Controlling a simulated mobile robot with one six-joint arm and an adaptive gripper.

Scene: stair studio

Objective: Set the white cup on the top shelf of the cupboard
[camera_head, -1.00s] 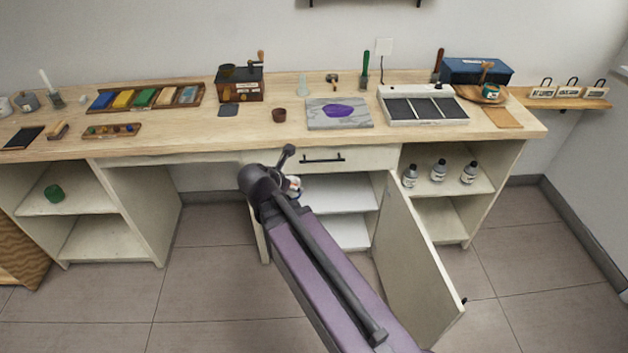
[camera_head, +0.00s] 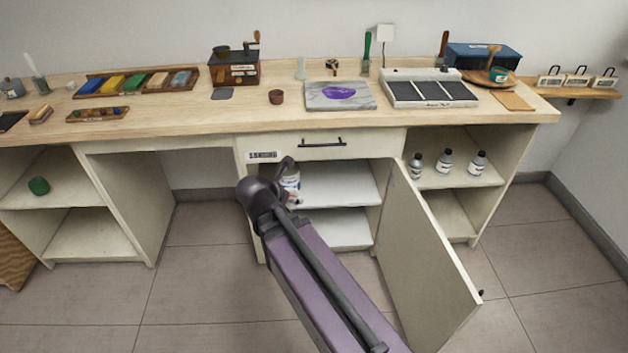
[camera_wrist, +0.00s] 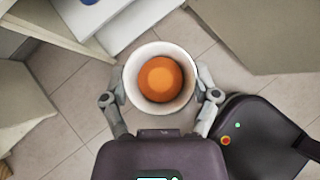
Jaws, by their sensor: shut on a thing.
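The white cup (camera_wrist: 130,78) is between the two fingers of my gripper (camera_wrist: 160,98) in the wrist view, seen from above. Its rim is round, and something orange fills the bottom of its inside. The fingers are shut on its sides. In the head view my gripper (camera_head: 290,196) is mostly hidden by my arm, just in front of the cupboard's left side. The cupboard's door (camera_head: 430,250) stands open to the right. Its white top shelf (camera_head: 340,187) shows bare in the middle and right.
A lower shelf (camera_head: 345,229) lies below, and a shut drawer (camera_head: 320,146) above. The worktop (camera_head: 180,132) overhangs the opening and carries several craft items. Several bottles (camera_head: 444,162) stand in the right-hand compartment. The floor before the cupboard is clear apart from the open door.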

